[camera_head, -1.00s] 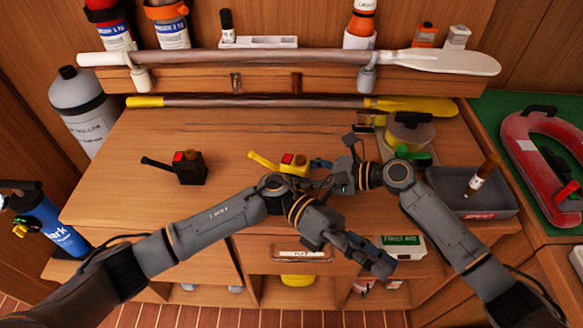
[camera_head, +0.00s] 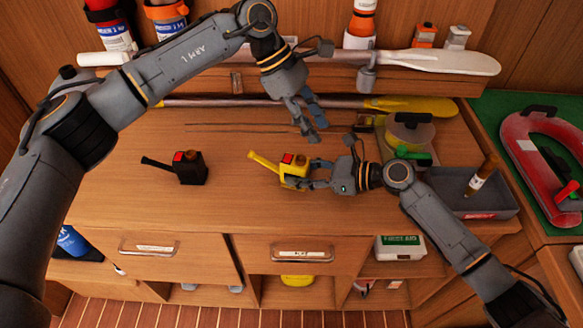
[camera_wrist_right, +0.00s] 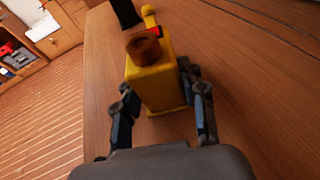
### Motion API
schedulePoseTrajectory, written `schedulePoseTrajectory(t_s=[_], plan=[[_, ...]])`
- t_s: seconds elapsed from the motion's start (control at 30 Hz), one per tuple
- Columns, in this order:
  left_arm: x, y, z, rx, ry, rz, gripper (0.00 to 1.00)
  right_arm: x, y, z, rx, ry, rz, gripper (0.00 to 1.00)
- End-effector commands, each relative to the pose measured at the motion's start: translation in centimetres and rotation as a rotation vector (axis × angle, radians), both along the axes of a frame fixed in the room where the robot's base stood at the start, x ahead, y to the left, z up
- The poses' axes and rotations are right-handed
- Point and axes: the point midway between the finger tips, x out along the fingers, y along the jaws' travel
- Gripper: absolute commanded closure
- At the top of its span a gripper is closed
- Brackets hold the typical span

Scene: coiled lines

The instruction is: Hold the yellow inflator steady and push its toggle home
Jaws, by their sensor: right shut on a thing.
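The yellow inflator (camera_head: 293,181) stands on the wooden worktop, its yellow arm pointing up-left. A red piece (camera_head: 287,158) and a brown round knob (camera_head: 301,159) sit on its top; I cannot tell which is the toggle. My right gripper (camera_head: 311,174) is shut on the inflator's body from the right. In the right wrist view, the fingers of that gripper (camera_wrist_right: 163,108) flank the yellow body (camera_wrist_right: 153,84), with the brown knob (camera_wrist_right: 143,49) on top facing the camera. My left gripper (camera_head: 319,133) hangs above and behind the inflator, empty, its fingers apart.
A similar black inflator (camera_head: 188,170) stands to the left. A grey tray (camera_head: 500,201) with a brown-topped bottle (camera_head: 482,175) lies at the right. A yellow-bladed paddle (camera_head: 410,105) lies along the back. The worktop's front (camera_head: 240,215) is clear.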

Motion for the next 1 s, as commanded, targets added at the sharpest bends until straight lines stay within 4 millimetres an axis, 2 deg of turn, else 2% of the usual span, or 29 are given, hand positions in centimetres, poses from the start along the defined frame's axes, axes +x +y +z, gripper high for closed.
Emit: schedulePoseTrajectory(t_s=[0.03,0.2,0.3,0.4,0.5,0.67,1.0], plan=[[0.7,2.2,-0.7,0.087,-0.031,0.014,0.66,0.0,0.0,-0.1,-0.001,0.001,0.001,0.84],[2.3,8.7,-2.6,0.340,-0.094,0.065,0.66,0.0,0.0,-0.1,-0.001,0.001,0.001,0.84],[2.7,11.3,-3.2,0.438,-0.115,0.090,0.66,0.0,0.0,-0.1,-0.001,0.001,0.001,0.84],[3.0,13.0,-3.4,0.500,-0.129,0.107,0.66,-0.1,0.0,-0.1,-0.001,0.001,0.001,0.84],[3.1,13.8,-3.6,0.528,-0.134,0.115,0.66,-0.1,0.0,-0.1,-0.001,0.001,0.001,0.84],[3.1,13.9,-4.8,0.533,-0.133,0.117,0.66,-0.1,0.0,-0.1,-0.001,0.001,0.001,0.84],[3.1,13.8,-9.6,0.531,-0.131,0.116,0.66,-0.1,0.0,-0.1,-0.001,0.001,0.001,0.84]])
